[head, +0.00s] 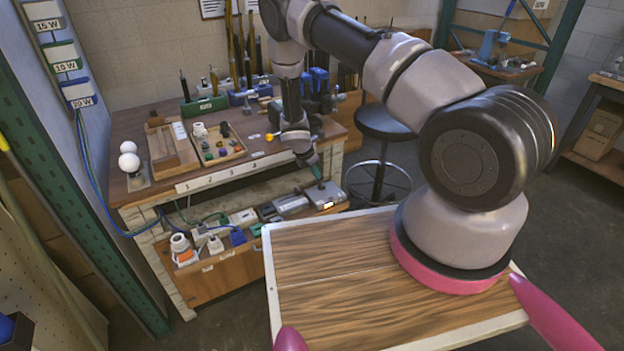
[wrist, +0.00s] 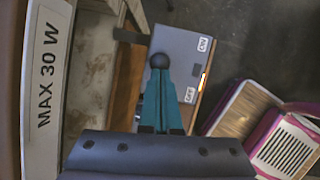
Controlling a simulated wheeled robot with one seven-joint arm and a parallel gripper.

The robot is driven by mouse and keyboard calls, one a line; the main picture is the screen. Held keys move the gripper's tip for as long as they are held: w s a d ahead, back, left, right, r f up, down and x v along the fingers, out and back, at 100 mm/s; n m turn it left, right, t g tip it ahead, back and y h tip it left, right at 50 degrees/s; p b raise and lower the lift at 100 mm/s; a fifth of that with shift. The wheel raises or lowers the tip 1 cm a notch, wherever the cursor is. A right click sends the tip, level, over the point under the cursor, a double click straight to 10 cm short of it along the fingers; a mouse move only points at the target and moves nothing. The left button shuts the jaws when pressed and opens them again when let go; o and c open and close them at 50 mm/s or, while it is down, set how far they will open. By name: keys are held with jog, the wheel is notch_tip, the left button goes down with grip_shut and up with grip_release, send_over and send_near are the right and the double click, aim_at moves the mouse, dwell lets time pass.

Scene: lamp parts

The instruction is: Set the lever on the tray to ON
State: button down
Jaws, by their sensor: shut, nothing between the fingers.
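The grey lever box (head: 326,196) stands at the right end of the wooden tray (head: 222,274) below the bench top. In the wrist view the box (wrist: 180,45) carries an ON label (wrist: 205,44) at the top and an OFF label (wrist: 190,95) lower down, with a small orange light (wrist: 203,81) between them. A round black knob (wrist: 160,60), seemingly the lever's, shows right at the tips of my gripper (wrist: 161,70). I cannot tell contact or the lever's exact setting. My gripper's teal fingers (head: 316,172) are shut and empty, close above the box.
The bench front strip (head: 225,174) lies close left of my gripper; a MAX 30 W label (wrist: 45,75) shows large in the wrist view. Sockets and a blue block (head: 237,237) fill the tray's left part. A black stool (head: 383,125) stands to the right.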

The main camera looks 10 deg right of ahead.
jog(key=shift+w+d+r+g+y, duration=0.1)
jog(key=shift+w+d+g+y, duration=0.1)
jog(key=shift+d+y, duration=0.45)
jog(key=shift+w+d+r+g+y, duration=0.1)
jog(key=shift+w+d+g+y, duration=0.1)
jog(key=shift+d+y, duration=0.45)
jog(key=shift+w+d+f, duration=0.1)
jog(key=shift+w+d, duration=0.15)
jog(key=shift+d, duration=0.5)
jog(key=shift+w+d+f, duration=0.1)
jog(key=shift+w+d, duration=0.1)
jog(key=shift+d, duration=0.5)
notch_tip(320, 180, up, 11)
jog(key=s+a, duration=0.1)
jog(key=shift+s+f, duration=0.2)
jog(key=shift+s, duration=0.1)
jog(key=shift+a, duration=0.1)
